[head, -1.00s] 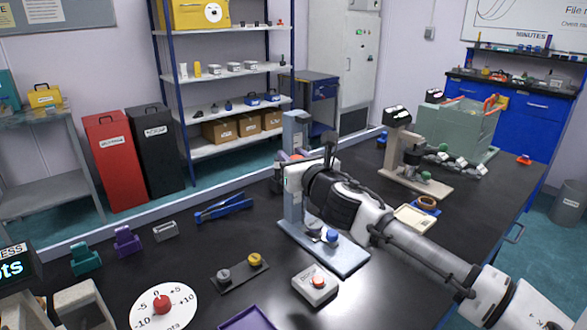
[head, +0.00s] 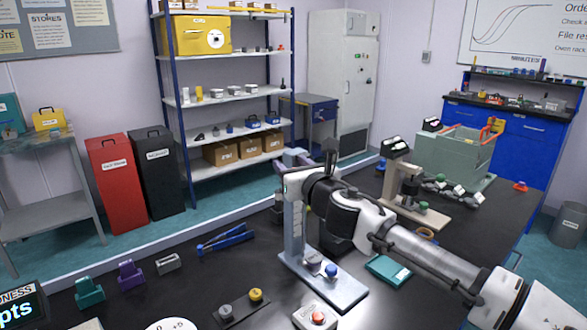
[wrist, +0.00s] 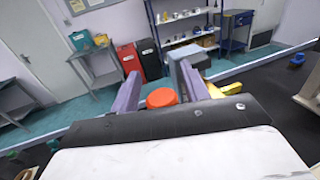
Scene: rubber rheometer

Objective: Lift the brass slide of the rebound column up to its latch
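The rebound column (head: 293,235) is a pale blue-grey post on a flat base (head: 345,290) on the dark bench. In the wrist view the column's top (wrist: 184,68) stands just beyond my right finger. A yellow, brass-coloured piece (wrist: 216,90) shows to the right of that finger; it may be the slide. An orange-red round knob (wrist: 162,97) shows between my fingers. My gripper (wrist: 162,88) has two purple fingers standing apart, with narrow gaps beside the knob. The latch cannot be made out.
A blue knob (head: 331,270) and a grey knob (head: 313,260) sit at the column's foot. A teal box (head: 388,270) lies right of the base. A beige instrument (head: 405,190) stands behind my arm.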

